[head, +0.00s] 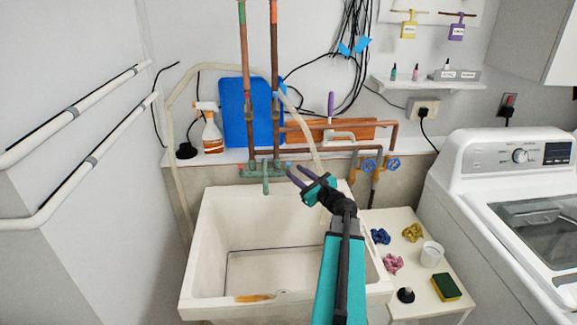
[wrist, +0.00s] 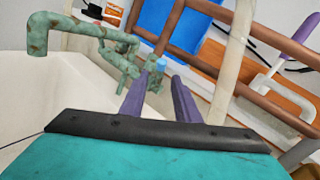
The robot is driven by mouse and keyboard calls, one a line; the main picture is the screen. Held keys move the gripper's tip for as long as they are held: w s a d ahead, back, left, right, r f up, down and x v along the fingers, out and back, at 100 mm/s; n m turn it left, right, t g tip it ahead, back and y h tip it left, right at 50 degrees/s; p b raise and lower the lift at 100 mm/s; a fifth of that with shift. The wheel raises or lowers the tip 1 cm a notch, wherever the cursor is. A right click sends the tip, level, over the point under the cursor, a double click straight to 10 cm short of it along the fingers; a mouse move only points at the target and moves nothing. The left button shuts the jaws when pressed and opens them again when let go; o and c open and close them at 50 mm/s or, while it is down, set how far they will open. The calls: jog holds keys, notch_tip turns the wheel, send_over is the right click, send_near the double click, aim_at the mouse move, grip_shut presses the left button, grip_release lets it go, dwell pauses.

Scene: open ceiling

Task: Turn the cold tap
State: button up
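A green, corroded faucet (head: 262,172) is mounted on the wall above the back of the white sink. In the wrist view, its spout (wrist: 75,35) reaches left. A small blue-topped tap (wrist: 161,63) is at the right end of the faucet body. My gripper (head: 294,168) is above the back right of the sink, beside the faucet's right end. In the wrist view, its two purple fingers (wrist: 161,78) are apart. The blue top shows between and just beyond the fingertips, with no clear contact. The fingers hide part of the tap.
The sink basin (head: 210,250) is below. Copper pipes (head: 275,60) rise behind the faucet, and a pale hose (head: 308,130) hangs close by. Two blue valve wheels (head: 381,164) are to the right. A side table (head: 400,225) with small items and a washing machine (head: 480,205) stand right.

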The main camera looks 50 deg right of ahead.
aim_at(289, 167)
jog(key=shift+w+d+p, duration=0.2)
jog(key=shift+w+p, duration=0.05)
jog(key=shift+w, duration=0.7)
jog(key=shift+w+d+p, duration=0.15)
jog(key=shift+w+p, duration=0.1)
jog(key=shift+w, duration=0.7)
jog(key=shift+w+d+p, duration=0.2)
jog(key=shift+w+p, duration=0.05)
jog(key=shift+w, duration=0.7)
grip_shut()
